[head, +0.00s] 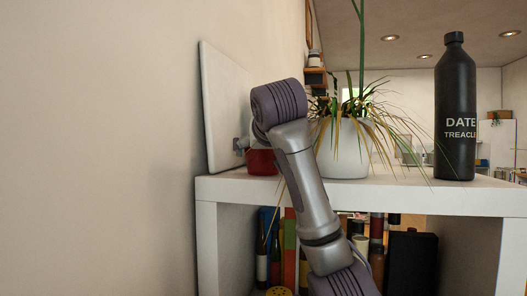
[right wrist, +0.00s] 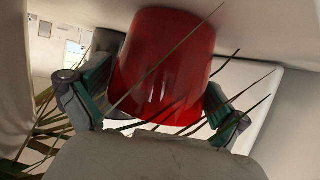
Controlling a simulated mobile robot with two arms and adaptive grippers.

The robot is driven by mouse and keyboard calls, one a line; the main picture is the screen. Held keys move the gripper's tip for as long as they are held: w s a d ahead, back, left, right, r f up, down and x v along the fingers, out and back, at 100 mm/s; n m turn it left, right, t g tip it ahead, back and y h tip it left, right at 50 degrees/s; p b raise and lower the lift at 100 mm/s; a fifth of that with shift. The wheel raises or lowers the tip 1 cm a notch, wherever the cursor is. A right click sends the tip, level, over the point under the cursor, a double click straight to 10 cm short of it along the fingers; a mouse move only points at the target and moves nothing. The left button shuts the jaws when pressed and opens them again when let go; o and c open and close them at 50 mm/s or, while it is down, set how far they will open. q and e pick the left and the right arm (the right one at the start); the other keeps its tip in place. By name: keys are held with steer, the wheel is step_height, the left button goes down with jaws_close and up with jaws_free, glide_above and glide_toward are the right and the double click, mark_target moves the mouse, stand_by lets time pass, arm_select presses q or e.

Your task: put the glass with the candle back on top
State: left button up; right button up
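The red glass (head: 262,162) stands on or just above the white shelf top, near its left end, partly hidden behind my right arm. It fills the middle of the right wrist view (right wrist: 165,65); no candle shows inside it. My right gripper (right wrist: 162,90) has a finger on each side of the glass, close to its wall. Whether the pads press on it is unclear. In the head view only a grey part of this gripper (head: 241,146) shows, left of the glass. My left gripper is not in view.
The white shelf (head: 400,195) also carries a plant in a white pot (head: 345,150) and a dark bottle (head: 455,110). Long leaves cross in front of the glass in the wrist view. A white panel (head: 222,100) leans on the left wall. Bottles and books fill compartments below.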

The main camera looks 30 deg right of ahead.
steer(key=shift+r, duration=0.1)
steer(key=shift+s+a+r, duration=0.1)
steer(key=shift+b+v, duration=0.55)
steer(key=shift+v, duration=0.6)
steer(key=b+v, duration=0.1)
steer(key=b, duration=0.1)
steer(key=b+v, duration=0.1)
steer(key=b, duration=0.1)
steer(key=b+v, duration=0.1)
steer(key=b, duration=0.1)
steer(key=shift+s+f, duration=0.2)
steer(key=b+v, duration=0.4)
steer(key=v, duration=0.2)
steer(key=shift+r, duration=0.3)
